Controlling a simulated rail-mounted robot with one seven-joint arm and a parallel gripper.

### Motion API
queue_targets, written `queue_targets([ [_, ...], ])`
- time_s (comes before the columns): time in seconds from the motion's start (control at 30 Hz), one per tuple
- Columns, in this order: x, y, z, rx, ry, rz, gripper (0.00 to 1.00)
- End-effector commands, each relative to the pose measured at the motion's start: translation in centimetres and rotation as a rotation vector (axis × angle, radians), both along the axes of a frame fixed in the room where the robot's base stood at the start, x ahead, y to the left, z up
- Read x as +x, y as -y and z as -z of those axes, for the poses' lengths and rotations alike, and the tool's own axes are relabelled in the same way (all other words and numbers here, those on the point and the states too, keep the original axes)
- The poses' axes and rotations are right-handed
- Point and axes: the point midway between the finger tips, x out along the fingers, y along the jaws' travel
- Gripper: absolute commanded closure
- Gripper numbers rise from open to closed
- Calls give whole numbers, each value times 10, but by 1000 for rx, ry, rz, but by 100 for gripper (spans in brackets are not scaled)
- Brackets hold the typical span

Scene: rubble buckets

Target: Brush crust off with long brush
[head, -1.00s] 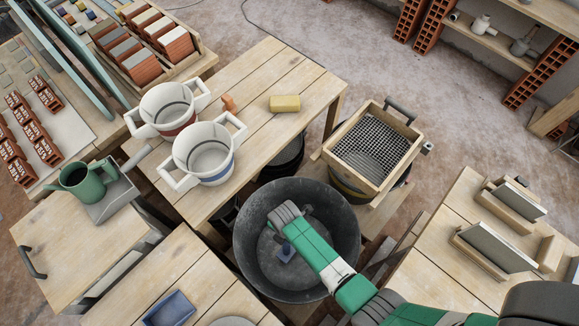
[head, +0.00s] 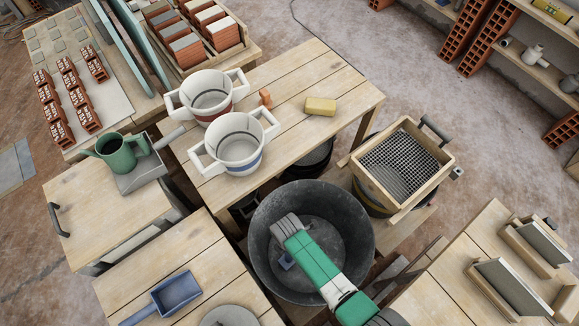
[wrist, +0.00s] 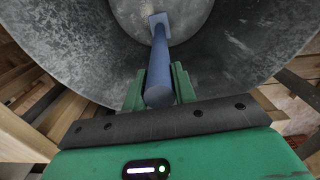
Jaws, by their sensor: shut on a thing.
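My gripper (wrist: 160,90) is shut on the blue handle of the long brush (wrist: 160,62) in the wrist view. The handle runs away from me to a small squarish blue head near the inside of the large dark grey tub (wrist: 85,50). My fingers are hidden there. Pale grey mottling covers the tub's inner wall. I cannot tell which of it is crust, or whether the brush touches the wall.
Two white two-handled buckets (head: 240,152) and a yellow sponge (head: 320,107) stand on the bench behind the tub. A framed sieve (head: 400,165) sits at the right. A green watering can (head: 118,155) and blue scoop (head: 176,291) are at the left. Benches hem in the tub.

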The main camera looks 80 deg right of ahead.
Motion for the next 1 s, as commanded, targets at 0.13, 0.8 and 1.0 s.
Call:
queue_targets([
  [0.13,-8,10,1,-1,1,4,100],
  [0.8,-31,34,4,0,-3,3,100],
  [1.0,-46,49,4,0,-4,4,100],
])
